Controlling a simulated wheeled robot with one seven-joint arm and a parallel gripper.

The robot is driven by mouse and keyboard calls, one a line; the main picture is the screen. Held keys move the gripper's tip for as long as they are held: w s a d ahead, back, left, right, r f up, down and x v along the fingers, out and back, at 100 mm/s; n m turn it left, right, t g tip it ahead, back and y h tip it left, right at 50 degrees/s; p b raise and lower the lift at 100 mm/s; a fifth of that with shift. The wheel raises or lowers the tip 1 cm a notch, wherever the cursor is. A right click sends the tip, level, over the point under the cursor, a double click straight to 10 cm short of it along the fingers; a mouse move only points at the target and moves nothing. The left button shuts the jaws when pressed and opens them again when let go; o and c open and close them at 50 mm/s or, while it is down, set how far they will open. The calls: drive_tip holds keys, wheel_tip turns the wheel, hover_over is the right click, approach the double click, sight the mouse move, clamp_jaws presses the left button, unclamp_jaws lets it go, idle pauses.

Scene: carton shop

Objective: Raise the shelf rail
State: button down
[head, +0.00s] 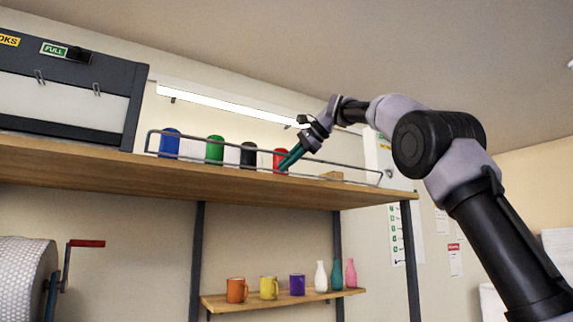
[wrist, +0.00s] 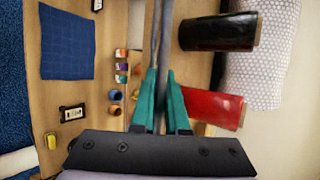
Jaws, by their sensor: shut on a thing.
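The shelf rail (head: 220,141) is a thin grey bar frame with a rounded left end. It runs along the front edge of the upper wooden shelf (head: 110,166), in front of the bottles or rolls standing there. My gripper (head: 289,160) reaches it from the upper right, near the red item. In the wrist view the rail (wrist: 163,30) passes as a grey bar between the teal fingers of my gripper (wrist: 160,76), which are shut on it. The fingers hide part of the rail.
Blue (head: 169,142), green (head: 215,150), black (head: 248,154) and red (head: 281,158) items stand behind the rail. A dark case (head: 70,85) sits at the left. Mugs and bottles stand on a lower shelf (head: 280,299). A crank-handled roll (head: 25,280) is at lower left.

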drive_tip(key=c, duration=0.9)
unclamp_jaws()
drive_tip(key=shift+a, duration=0.1)
drive_tip(key=v, duration=1)
drive_tip(key=shift+s+d+r, duration=0.1)
drive_tip(key=shift+d+r, duration=0.15)
drive_tip(key=shift+d, duration=0.05)
drive_tip(key=s+d+f+t+h, duration=0.15)
drive_tip(key=d+f, duration=0.25)
drive_tip(key=d, duration=0.5)
drive_tip(key=s+d+f+n+h, duration=0.1)
drive_tip(key=s+d+f+h, duration=0.1)
drive_tip(key=s+d+f, duration=0.2)
drive_tip(key=s+d+f+n+h, duration=0.2)
drive_tip(key=s+d+f, duration=0.3)
drive_tip(key=s+f, duration=0.6)
drive_tip(key=s+d+f+n+h, duration=0.2)
drive_tip(key=s+f, duration=0.6)
drive_tip(key=f, duration=1.4)
drive_tip(key=shift+s+d+f+t, duration=0.15)
drive_tip(key=shift+d, duration=0.5)
drive_tip(key=shift+s+d+f+t, duration=0.1)
drive_tip(key=shift+d+f, duration=0.1)
drive_tip(key=shift+d, duration=0.45)
